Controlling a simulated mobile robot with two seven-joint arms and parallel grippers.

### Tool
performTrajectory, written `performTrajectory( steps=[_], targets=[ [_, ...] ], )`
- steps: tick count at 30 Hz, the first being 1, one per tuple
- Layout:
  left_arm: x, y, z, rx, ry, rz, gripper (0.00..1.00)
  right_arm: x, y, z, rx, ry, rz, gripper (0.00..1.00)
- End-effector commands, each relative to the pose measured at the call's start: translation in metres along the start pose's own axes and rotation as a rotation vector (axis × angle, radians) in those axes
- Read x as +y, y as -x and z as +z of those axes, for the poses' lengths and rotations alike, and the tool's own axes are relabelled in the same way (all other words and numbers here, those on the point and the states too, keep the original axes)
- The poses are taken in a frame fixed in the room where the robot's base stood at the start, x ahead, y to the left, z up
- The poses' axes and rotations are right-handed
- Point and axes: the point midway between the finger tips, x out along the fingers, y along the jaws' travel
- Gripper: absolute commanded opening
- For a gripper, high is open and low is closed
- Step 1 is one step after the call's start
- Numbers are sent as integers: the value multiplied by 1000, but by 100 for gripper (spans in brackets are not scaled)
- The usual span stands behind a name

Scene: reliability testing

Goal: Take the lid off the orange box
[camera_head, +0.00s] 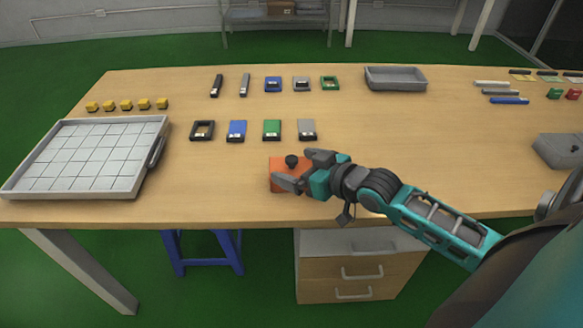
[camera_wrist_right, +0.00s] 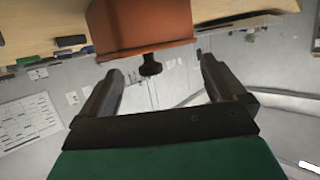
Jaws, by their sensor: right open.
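The orange box (camera_head: 276,168) stands on the table near its front edge, partly hidden behind my right gripper in the head view. A black knob (camera_head: 291,161) sticks up from its top. In the right wrist view the orange box (camera_wrist_right: 143,22) is at the top, with the black knob (camera_wrist_right: 151,65) pointing toward the space between my fingers. My right gripper (camera_head: 303,170) is open, with one finger on either side of the knob's line. It also shows in the right wrist view (camera_wrist_right: 163,73). My left gripper is out of view.
A white gridded tray (camera_head: 152,128) lies at the left of the wooden table (camera_head: 400,170). Several small coloured frames and blocks stand behind the box, including a green one (camera_head: 272,130). A grey tray (camera_head: 395,88) is farther back. A grey box (camera_head: 558,150) stands at right.

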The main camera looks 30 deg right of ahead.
Motion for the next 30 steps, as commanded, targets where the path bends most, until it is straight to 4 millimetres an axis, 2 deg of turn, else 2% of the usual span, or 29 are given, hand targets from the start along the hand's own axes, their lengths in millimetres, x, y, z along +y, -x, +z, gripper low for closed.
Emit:
performTrajectory(
  steps=[12, 22, 30],
  targets=[
    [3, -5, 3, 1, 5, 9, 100, 1, -46, -3, 2, -2, 1, 97],
    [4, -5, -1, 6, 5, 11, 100, 1, -51, -3, 0, 0, 0, 97],
    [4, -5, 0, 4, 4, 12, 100, 1, -51, -3, 0, 0, 0, 73]
  ],
)
